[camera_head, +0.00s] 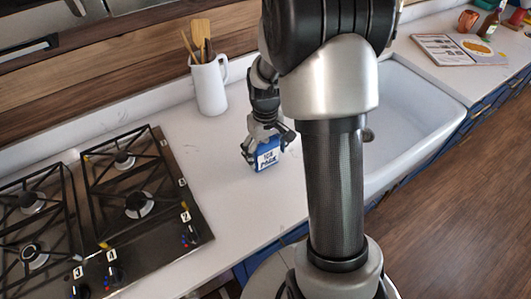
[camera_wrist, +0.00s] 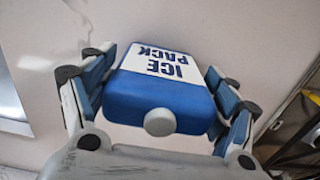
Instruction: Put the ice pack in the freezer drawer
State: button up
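The ice pack (camera_head: 267,153) is a blue block with a white label reading "ICE PACK", low over the white counter to the right of the stove. In the wrist view the ice pack (camera_wrist: 165,88) has its round grey-white cap toward me. My gripper (camera_head: 268,140) reaches down around it. In the wrist view my gripper's fingers (camera_wrist: 160,72) are spread along both sides of the pack, with what look like narrow gaps. Whether the pack rests on the counter is hard to tell. No freezer drawer is recognisable in view.
A gas stove (camera_head: 105,205) lies to the left. A white jug (camera_head: 209,85) with wooden utensils stands behind. A white sink (camera_head: 415,115) is to the right, beyond my arm. An open book (camera_head: 445,52), a copper mug (camera_head: 467,20) and a bottle stand at the far right.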

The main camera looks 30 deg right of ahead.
jog(key=c, duration=1)
notch_tip(320, 180, up, 20)
jog(key=p, duration=0.6)
jog(key=a+f+b, duration=0.1)
jog(key=a+f, duration=0.3)
jog(key=f, duration=0.1)
jog(key=a+f+b, duration=0.1)
jog(key=a+f, duration=0.3)
jog(key=f, duration=0.2)
jog(key=a+f+b, duration=0.2)
jog(key=a+f, duration=0.2)
jog(key=f, duration=0.2)
jog(key=shift+s+a, duration=0.1)
jog(key=shift+a, duration=0.15)
